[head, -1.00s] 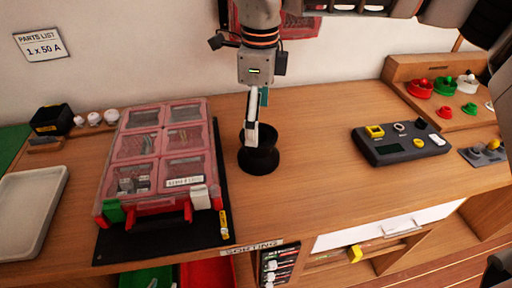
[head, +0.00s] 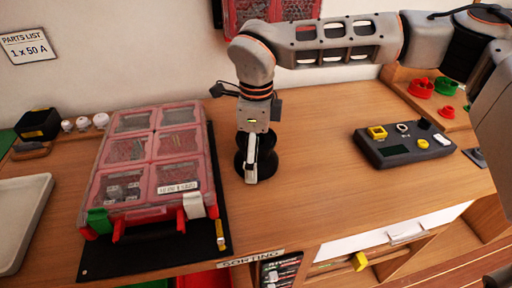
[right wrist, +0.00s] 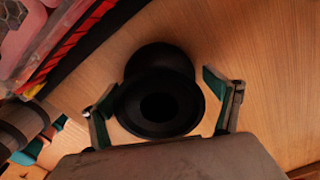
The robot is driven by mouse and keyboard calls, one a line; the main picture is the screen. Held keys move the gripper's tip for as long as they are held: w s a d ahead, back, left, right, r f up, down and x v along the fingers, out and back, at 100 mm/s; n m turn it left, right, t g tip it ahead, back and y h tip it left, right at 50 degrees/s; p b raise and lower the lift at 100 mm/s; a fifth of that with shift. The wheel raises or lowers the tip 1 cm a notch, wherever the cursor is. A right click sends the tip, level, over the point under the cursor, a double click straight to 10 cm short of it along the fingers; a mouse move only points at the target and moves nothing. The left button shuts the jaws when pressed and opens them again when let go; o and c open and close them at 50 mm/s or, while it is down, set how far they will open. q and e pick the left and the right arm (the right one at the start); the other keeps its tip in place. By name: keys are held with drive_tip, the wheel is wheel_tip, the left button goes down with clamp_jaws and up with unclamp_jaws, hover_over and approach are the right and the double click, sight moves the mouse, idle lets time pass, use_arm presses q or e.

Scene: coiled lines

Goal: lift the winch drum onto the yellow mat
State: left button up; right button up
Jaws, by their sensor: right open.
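The black spool-shaped winch drum (head: 266,157) stands upright on the wooden bench, to the right of the parts case. My right gripper (head: 251,177) is low at the drum and covers part of it in the head view. In the right wrist view the drum (right wrist: 160,102) sits between the two spread fingers of the right gripper (right wrist: 163,97), with a gap on the right side; on the left I cannot tell whether the finger touches. The gripper is open. No yellow mat shows in these frames. My left gripper is not in view.
A clear-lidded red parts case (head: 150,160) lies on a black mat (head: 150,258) close left of the drum. A dark control box (head: 404,147) is to the right. A pale tray (head: 22,225) is at far left.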

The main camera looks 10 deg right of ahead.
drive_tip(key=shift+r, duration=0.1)
drive_tip(key=c, duration=1.7)
